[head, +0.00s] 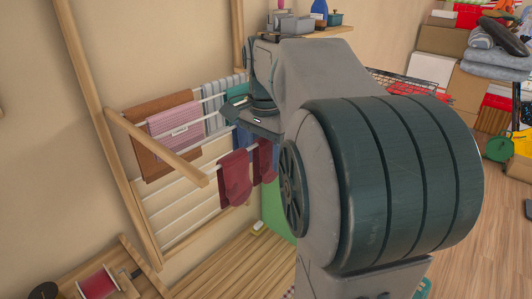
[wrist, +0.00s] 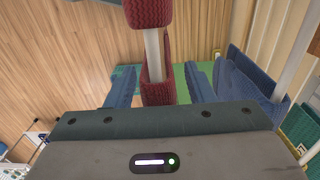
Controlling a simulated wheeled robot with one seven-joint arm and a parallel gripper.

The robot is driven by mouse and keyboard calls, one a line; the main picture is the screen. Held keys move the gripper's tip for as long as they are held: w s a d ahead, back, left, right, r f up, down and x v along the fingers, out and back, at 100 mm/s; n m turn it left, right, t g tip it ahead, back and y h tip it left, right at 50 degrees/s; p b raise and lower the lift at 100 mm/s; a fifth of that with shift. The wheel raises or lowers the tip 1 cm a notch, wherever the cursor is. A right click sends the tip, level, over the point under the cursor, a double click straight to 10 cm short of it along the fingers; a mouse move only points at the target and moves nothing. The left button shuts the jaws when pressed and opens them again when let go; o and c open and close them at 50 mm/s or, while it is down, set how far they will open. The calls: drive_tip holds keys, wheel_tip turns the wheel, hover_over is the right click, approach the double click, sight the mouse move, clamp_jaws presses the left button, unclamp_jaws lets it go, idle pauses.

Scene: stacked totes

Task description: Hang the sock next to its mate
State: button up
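Two dark red knitted socks hang over a white rail of the wall drying rack. In the head view one red sock (head: 236,178) hangs nearer the rail's front end and the other (head: 264,161) just behind it, with a small gap. In the wrist view one red sock (wrist: 148,12) is at the top and the other (wrist: 157,86) is lower, with bare rail (wrist: 153,50) between. My gripper (wrist: 160,82) appears open, its two blue fingers apart on either side of the lower sock. Whether they touch it cannot be told. In the head view my arm hides the fingertips.
A blue knitted item (wrist: 250,78) hangs close on the right in the wrist view. A pink towel (head: 175,127) and a striped cloth (head: 222,93) hang on the rack. A wooden bar (head: 155,145) juts out in front. A green object (head: 277,212) stands below.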

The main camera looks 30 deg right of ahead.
drive_tip(key=shift+r, duration=0.1)
wheel_tip(320, 180, up, 14)
drive_tip(key=shift+f+p, duration=0.15)
drive_tip(key=shift+p, duration=0.35)
